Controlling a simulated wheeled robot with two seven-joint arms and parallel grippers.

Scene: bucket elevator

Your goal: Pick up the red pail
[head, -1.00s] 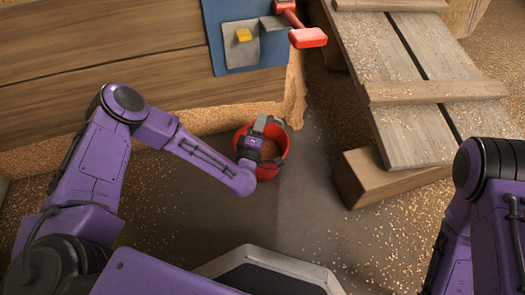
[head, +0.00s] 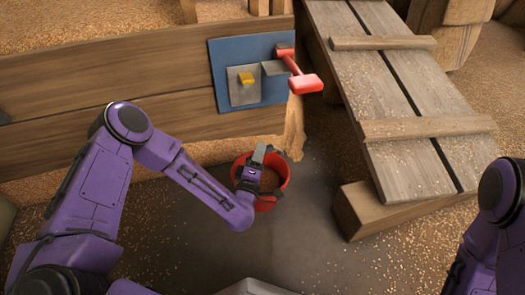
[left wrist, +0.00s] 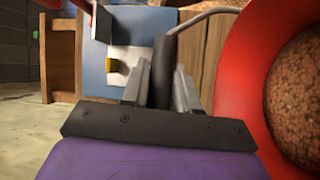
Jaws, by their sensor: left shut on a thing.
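The red pail (head: 283,182) stands upright in the middle of the head view, near the plank wall, with brown grains inside. Its red rim also fills the right side of the left wrist view (left wrist: 232,85). My left gripper (head: 265,154) is at the pail's top, over its back left side. In the left wrist view the fingers (left wrist: 163,75) are shut on the pail's dark handle grip, and a thin wire runs from it to the right. Whether the pail's bottom touches the floor is hidden. My right arm shows at the right edge; its gripper is out of view.
A blue panel (head: 225,62) with a yellow knob (head: 246,78) and a red lever (head: 305,84) is on the plank wall (head: 120,75) behind the pail. A wooden ramp (head: 405,110) on a wood block (head: 385,212) stands to the right. Dark floor lies around the pail.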

